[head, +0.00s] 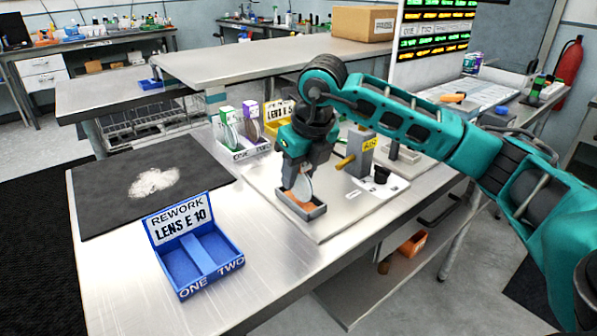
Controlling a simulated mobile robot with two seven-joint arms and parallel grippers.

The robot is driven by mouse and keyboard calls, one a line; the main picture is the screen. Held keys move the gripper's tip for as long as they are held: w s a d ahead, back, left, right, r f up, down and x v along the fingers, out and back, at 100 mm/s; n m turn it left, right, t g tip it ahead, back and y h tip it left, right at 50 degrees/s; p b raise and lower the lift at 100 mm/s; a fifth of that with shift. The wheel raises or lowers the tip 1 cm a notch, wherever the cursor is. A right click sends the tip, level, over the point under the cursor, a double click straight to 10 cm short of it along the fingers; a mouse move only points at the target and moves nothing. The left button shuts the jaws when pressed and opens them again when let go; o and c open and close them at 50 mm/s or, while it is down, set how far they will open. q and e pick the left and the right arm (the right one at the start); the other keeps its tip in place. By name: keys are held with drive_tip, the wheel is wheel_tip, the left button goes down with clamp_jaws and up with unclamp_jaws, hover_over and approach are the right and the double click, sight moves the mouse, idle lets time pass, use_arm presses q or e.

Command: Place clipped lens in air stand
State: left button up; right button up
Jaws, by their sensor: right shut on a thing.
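My right gripper (299,188) points down and is shut on a clear, round lens (306,186). The lens hangs upright at a small grey dip tray (316,214) with an orange-brown inside. Its lower edge seems to be in or just above the tray; I cannot tell whether it touches. A light grey stand (262,151) with printed front labels stands behind and left of my gripper. It holds upright lenses with a green clip (225,115) and a purple clip (251,111). I cannot read whether this is the air stand. My left gripper is not in view.
A blue tray (198,246) marked "REWORK LENS E 10", with compartments ONE and TWO, sits empty at front. A dark mat (105,195) bears a whitish patch. A grey block with a yellow rod (346,162) and a black knob (381,175) stand right of my gripper.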

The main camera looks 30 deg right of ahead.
sight(311, 185)
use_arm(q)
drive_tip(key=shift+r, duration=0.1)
use_arm(e)
drive_tip(key=shift+f, duration=0.2)
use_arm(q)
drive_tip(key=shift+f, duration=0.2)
use_arm(e)
drive_tip(key=o, duration=1)
drive_tip(key=shift+r, duration=0.1)
drive_tip(key=shift+o, duration=0.2)
drive_tip(key=shift+r, duration=0.25)
use_arm(q)
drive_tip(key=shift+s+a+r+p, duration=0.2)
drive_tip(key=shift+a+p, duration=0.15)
drive_tip(key=shift+p, duration=0.15)
use_arm(e)
drive_tip(key=v, duration=1.1)
drive_tip(key=shift+r, duration=0.4)
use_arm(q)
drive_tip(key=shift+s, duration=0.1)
use_arm(e)
drive_tip(key=shift+s, duration=0.2)
